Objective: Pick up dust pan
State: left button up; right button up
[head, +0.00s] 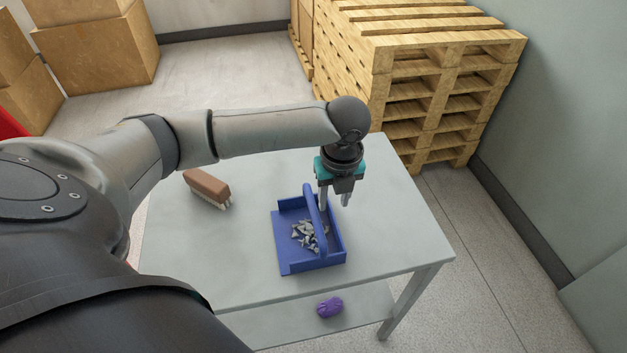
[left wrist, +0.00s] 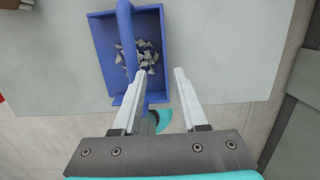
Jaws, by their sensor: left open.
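The blue dust pan (head: 297,266) lies on the grey table, with an arched handle (head: 312,205) over it and grey scraps (head: 305,236) inside. My left gripper (head: 334,205) points down at the far right side of the pan, close to the handle, with its fingers apart and nothing between them. In the left wrist view the pan (left wrist: 104,45) is beyond the fingertips, and the left finger overlaps its near right part. The open left gripper (left wrist: 165,72) shows there too. I cannot tell whether a finger touches the pan. My right gripper is not in view.
A brown brush (head: 207,187) lies on the table (head: 400,225) left of the pan. A purple object (head: 330,307) sits on the lower shelf. Stacked wooden pallets (head: 425,80) stand behind the table, and cardboard boxes (head: 100,50) at the back left. The table's right part is clear.

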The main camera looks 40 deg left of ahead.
aim_at(335, 220)
pick_arm(q)
notch_tip(335, 220, down, 4)
jog(key=shift+w+a+f+b, duration=0.15)
jog(key=shift+b, duration=0.35)
jog(key=f, duration=0.1)
jog(key=f+b, duration=0.1)
jog(key=f, duration=0.1)
jog(key=f+b, duration=0.1)
jog(key=shift+w+d+f, duration=0.2)
jog(key=shift+w, duration=0.15)
jog(key=shift+f, duration=0.4)
jog(key=shift+c, duration=0.6)
grip_shut()
jog(key=shift+r, duration=0.1)
jog(key=shift+a, duration=0.1)
